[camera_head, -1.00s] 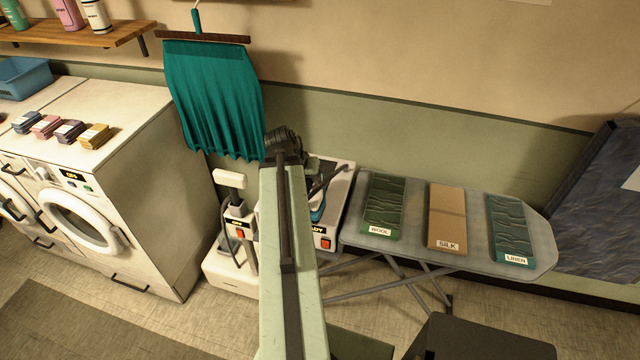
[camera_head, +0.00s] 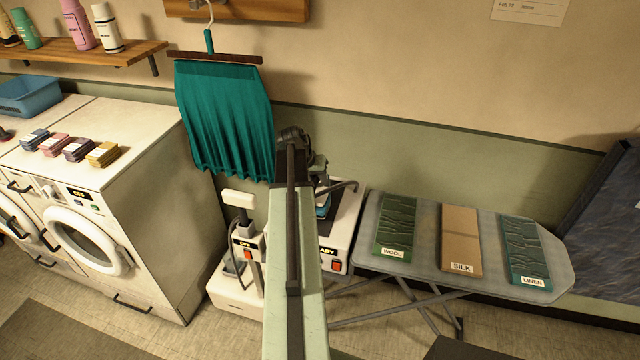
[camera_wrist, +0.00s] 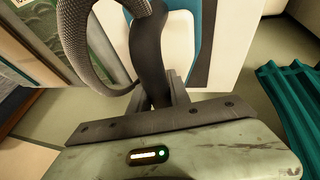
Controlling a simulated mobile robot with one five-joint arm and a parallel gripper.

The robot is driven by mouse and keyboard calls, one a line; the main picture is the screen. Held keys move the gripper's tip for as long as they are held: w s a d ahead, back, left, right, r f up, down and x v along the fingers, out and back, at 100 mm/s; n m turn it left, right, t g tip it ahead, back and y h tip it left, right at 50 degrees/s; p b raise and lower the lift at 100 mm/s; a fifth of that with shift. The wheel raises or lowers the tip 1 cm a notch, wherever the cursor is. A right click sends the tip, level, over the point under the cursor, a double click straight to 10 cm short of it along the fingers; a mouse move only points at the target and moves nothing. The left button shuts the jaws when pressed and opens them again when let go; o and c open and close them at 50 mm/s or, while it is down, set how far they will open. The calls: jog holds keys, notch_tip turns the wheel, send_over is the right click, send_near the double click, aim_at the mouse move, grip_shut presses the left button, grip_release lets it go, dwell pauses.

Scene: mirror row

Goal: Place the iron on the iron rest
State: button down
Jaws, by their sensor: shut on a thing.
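The iron (camera_head: 323,208) shows in part beside my arm in the head view, as a small teal and dark shape over the white station marked "READY" (camera_head: 338,242). In the wrist view the iron's white and teal body (camera_wrist: 178,42) lies beyond its dark handle (camera_wrist: 152,62). My gripper (camera_wrist: 165,92) is shut on that handle. My arm hides much of the iron and station in the head view. I cannot tell whether the iron touches the station, or make out a separate iron rest.
The ironing board (camera_head: 372,245) carries pads labelled wool, silk and linen. A white steamer-like unit (camera_head: 235,295) stands left of my arm. A teal cloth (camera_head: 225,120) hangs on the wall. Washing machines (camera_head: 150,200) stand at left. A braided cord (camera_wrist: 72,35) loops near my gripper.

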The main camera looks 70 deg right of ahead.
aim_at(321, 190)
jog(key=f+b, duration=0.3)
jog(key=f, duration=0.1)
jog(key=shift+d+b, duration=0.3)
jog(key=shift+b, duration=0.1)
jog(key=shift+w+r, duration=0.15)
jog(key=shift+r, duration=0.05)
jog(key=shift+f, duration=0.1)
jog(key=c, duration=1.2)
grip_release()
jog(key=shift+a+r+p, duration=0.15)
jog(key=shift+r+p, duration=0.25)
jog(key=shift+p, duration=0.05)
jog(key=p+v, duration=1)
jog(key=v, duration=0.1)
jog(key=shift+a+r, duration=0.15)
